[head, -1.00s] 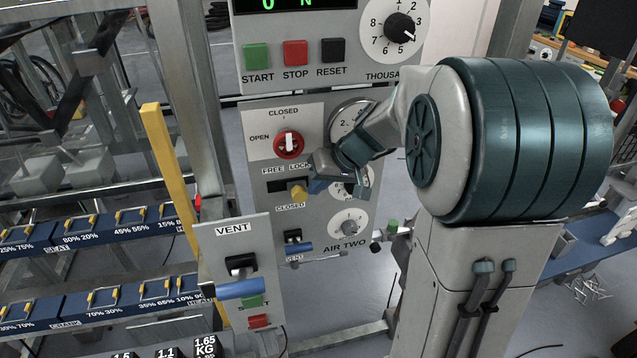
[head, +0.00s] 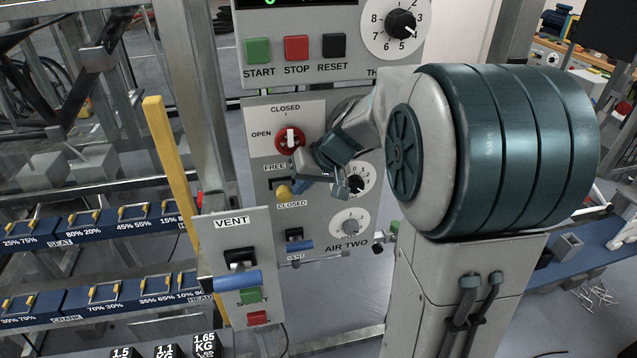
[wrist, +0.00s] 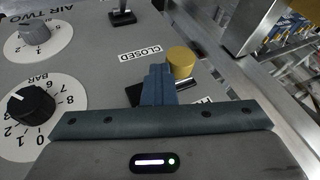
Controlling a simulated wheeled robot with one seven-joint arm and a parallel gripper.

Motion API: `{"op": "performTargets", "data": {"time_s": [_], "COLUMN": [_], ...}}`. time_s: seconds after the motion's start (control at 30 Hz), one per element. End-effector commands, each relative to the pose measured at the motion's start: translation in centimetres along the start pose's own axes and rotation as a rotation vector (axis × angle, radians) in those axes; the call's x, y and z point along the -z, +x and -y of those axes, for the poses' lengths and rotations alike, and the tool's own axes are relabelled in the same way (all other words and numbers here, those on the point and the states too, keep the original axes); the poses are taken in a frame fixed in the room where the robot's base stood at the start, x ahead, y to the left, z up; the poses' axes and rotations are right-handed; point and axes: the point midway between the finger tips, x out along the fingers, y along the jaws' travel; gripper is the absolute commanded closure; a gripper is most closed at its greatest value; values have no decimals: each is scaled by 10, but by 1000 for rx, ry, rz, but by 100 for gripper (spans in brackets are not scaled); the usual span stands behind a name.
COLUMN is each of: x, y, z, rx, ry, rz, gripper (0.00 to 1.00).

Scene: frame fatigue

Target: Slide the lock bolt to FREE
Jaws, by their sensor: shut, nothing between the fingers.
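The lock bolt's yellow knob (head: 283,191) sits at the left part of its dark slot on the grey panel, on the FREE side. The FREE LOCK label (head: 274,168) above it is partly hidden by my gripper. In the wrist view the knob (wrist: 181,61) is just right of my fingertips, with a metal rod beside it. My gripper (wrist: 157,78) is shut and empty, its fingers together over the slot. In the head view my gripper (head: 299,184) is just right of the knob. Whether fingers and knob touch is not clear.
A red CLOSED/OPEN valve knob (head: 289,141) is just above my gripper. A pressure dial (head: 356,183) and an AIR TWO dial (head: 350,226) are at the right. Below are a small blue-handled lever (head: 299,244) and the VENT lever (head: 238,281). A yellow post (head: 170,165) stands left.

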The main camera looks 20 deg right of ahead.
Motion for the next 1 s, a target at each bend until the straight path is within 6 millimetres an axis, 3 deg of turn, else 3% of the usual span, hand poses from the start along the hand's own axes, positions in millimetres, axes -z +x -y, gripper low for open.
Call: {"op": "performTargets", "data": {"time_s": [0.17,0.37,0.5,0.7,1.0], "x": [0,4,5,5,4], "y": [-2,-22,-59,-99,-122], "z": [-4,-34,-30,-30,-30], "rx": [4,1,3,3,4], "ry": [-2,-2,-9,-8,-7], "rz": [2,-1,-2,-1,4], "gripper": [100,100,100,100,100]}}
